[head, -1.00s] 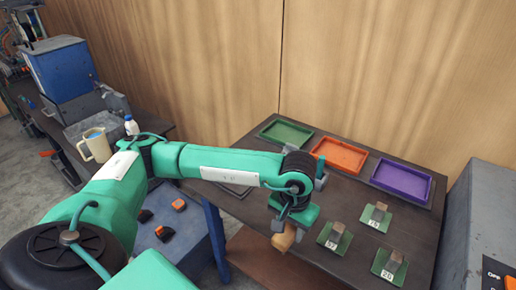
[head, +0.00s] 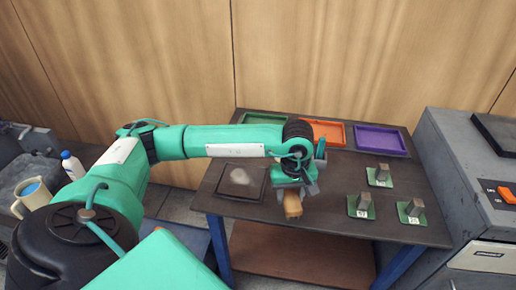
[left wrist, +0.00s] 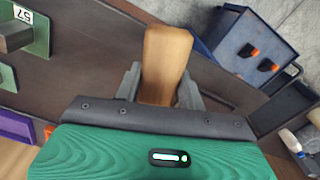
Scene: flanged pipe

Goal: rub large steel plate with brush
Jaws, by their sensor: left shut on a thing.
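My left gripper (head: 294,188) is shut on the wooden brush (head: 292,206) near the table's front edge. The brush's tan wooden body also shows between the two fingers in the left wrist view (left wrist: 166,60). Its bristles cannot be made out. A dark, flat, framed plate (head: 225,190) lies on the table, left of the gripper, with a pale smudge on it; it looks like the large steel plate. The brush is apart from it, to its right. My right gripper is in neither view.
Green (head: 262,118), orange (head: 325,132) and purple (head: 381,139) trays line the table's back. Three small metal blocks on green numbered cards stand at the right, one card (head: 361,208) nearest the gripper. A grey machine (head: 450,150) stands beyond the table's right end.

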